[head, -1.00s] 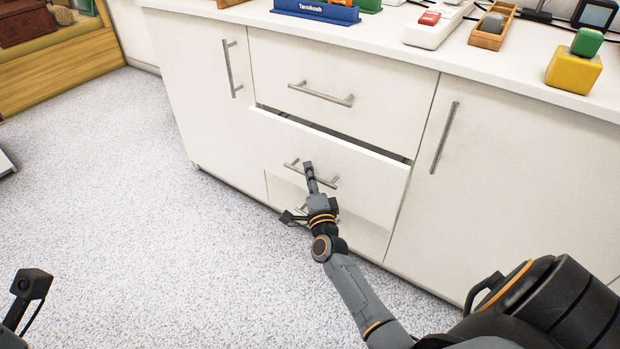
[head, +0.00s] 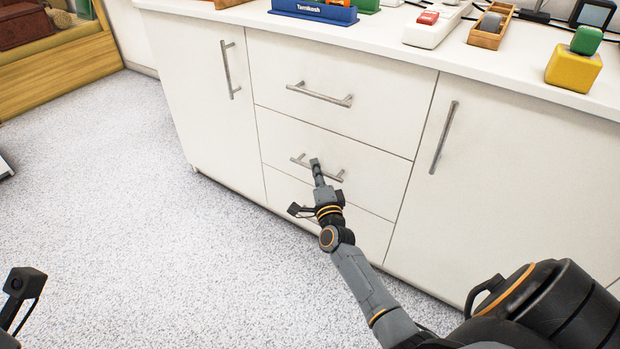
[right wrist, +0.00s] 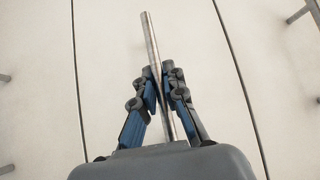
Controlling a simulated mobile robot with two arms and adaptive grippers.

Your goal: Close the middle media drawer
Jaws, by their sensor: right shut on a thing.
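The middle drawer (head: 375,180) of the white cabinet is in the centre of the head view. Its front is level with the drawer fronts above and below, with no gap along its top edge. Its bar handle (head: 301,160) runs across the front. My right gripper (head: 316,163) is at this handle. In the right wrist view the two blue-padded fingers (right wrist: 164,85) are shut around the metal handle bar (right wrist: 150,38). At the lower left of the head view part of my left arm shows, but its fingers are out of frame.
The top drawer (head: 330,75) and the side doors (head: 470,170) are shut, each with a bar handle. The countertop (head: 390,42) holds a blue organizer (head: 313,12), a wooden tray (head: 490,28) and a yellow block (head: 572,72). The speckled floor (head: 130,220) at left is clear.

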